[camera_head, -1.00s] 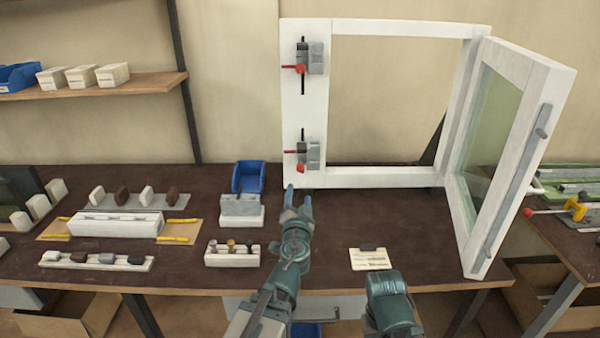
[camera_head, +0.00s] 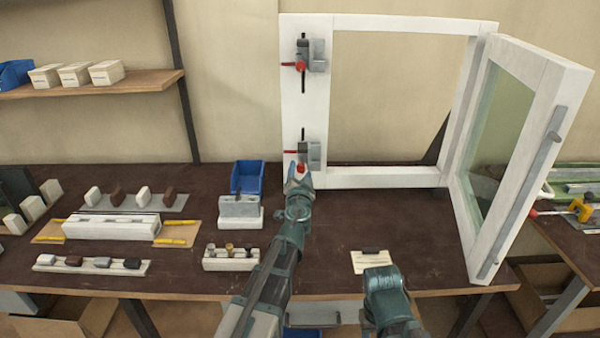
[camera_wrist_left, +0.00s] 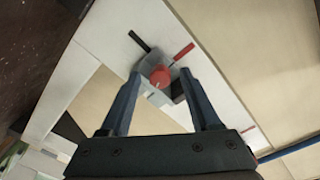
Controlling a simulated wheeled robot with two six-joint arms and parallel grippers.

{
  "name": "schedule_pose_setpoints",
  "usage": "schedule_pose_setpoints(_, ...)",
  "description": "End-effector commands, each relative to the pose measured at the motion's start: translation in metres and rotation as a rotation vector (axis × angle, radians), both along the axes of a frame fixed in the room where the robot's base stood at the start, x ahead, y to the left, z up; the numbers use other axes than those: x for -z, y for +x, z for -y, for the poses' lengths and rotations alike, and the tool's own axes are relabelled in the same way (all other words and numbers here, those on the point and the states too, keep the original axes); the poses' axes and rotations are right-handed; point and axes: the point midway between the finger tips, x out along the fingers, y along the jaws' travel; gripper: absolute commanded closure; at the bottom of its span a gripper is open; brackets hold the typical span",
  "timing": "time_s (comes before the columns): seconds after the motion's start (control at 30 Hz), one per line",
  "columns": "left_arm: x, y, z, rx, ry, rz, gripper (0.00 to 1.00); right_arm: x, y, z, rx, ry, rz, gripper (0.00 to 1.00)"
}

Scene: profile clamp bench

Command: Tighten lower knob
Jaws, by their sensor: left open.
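The lower clamp (camera_head: 314,152) sits on the left post of the white frame, with a red lever and a black bar. Its red knob (camera_head: 301,168) shows just at my left gripper (camera_head: 299,172), which partly covers the clamp's lower end. In the left wrist view, the red knob (camera_wrist_left: 160,76) faces the camera between the tips of my open left gripper (camera_wrist_left: 160,80), with a gap on each side. I cannot tell whether the tips reach down around it. The upper clamp (camera_head: 317,55) has its own red knob (camera_head: 301,66).
The glazed sash (camera_head: 528,150) stands swung open at the right. A blue bin (camera_head: 248,177) and a grey-white block (camera_head: 240,212) stand left of my left arm. A small card (camera_head: 371,262) lies near the table's front. The tabletop right of my left arm is mostly clear.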

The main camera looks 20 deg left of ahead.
Motion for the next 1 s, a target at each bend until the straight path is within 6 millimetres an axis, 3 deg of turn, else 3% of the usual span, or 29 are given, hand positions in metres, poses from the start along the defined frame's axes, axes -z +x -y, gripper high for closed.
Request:
schedule_pose_setpoints(0.13, 0.0, -0.0006, 0.0, 0.0, 0.0, 0.0, 0.37, 0.0, 0.0, 0.0, 0.0, 0.0, 0.0, 0.5)
schedule_pose_setpoints(0.5, -0.0001, -0.0007, 0.0001, 0.0, 0.0, 0.0, 1.0, 0.0, 0.0, 0.0, 0.0, 0.0, 0.0, 0.5)
schedule_pose_setpoints(1.0, -0.0004, -0.0008, 0.0003, 0.001, 0.094, -0.027, 1.0, -0.0014, 0.0, 0.0, 0.0, 0.0, 0.0, 0.5)
